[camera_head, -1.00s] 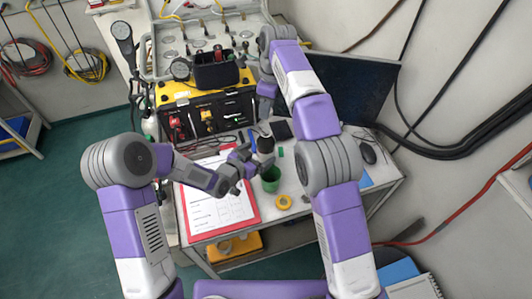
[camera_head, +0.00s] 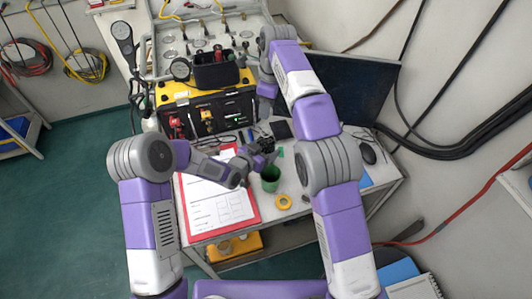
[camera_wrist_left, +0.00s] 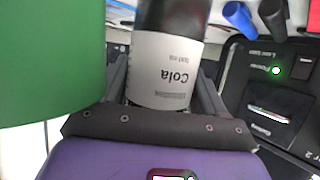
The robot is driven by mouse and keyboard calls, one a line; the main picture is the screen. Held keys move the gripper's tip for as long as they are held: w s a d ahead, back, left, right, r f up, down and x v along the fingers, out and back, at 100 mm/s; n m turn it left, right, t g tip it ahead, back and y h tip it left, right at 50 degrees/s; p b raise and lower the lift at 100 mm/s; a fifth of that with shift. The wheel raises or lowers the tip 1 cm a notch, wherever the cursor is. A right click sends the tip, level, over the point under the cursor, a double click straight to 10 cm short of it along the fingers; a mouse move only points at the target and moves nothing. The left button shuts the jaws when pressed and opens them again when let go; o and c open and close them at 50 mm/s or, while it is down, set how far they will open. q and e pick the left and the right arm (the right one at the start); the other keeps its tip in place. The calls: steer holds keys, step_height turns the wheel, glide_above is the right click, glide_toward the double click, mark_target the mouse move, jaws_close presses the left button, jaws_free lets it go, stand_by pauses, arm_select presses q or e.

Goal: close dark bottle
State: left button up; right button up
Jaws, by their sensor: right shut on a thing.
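The dark bottle (camera_wrist_left: 168,65) with a white Cola label stands between the two fingers of my left gripper (camera_wrist_left: 165,85) in the left wrist view. A narrow gap shows beside one finger, and the bottle's top is cut off by the frame. In the head view my left gripper (camera_head: 262,147) is at the bottle's spot beside the green cup and mostly covers the bottle. My right gripper (camera_head: 265,108) points down just behind and above that spot. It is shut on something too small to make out.
A green cup (camera_head: 270,180) stands close in front of the bottle and shows large in the left wrist view (camera_wrist_left: 45,60). A yellow tape ring (camera_head: 283,202) and a red-edged clipboard (camera_head: 215,215) lie on the table. The yellow-black panel (camera_head: 205,112) and monitor (camera_head: 355,88) stand behind.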

arm_select(q)
steer(key=c, duration=0.7)
arm_select(e)
glide_above(265, 130)
steer(key=shift+d+f, duration=0.2)
steer(key=shift+f, duration=2.25)
steer(key=shift+f, duration=0.15)
steer(key=shift+f, duration=0.8)
steer(key=shift+f, duration=0.55)
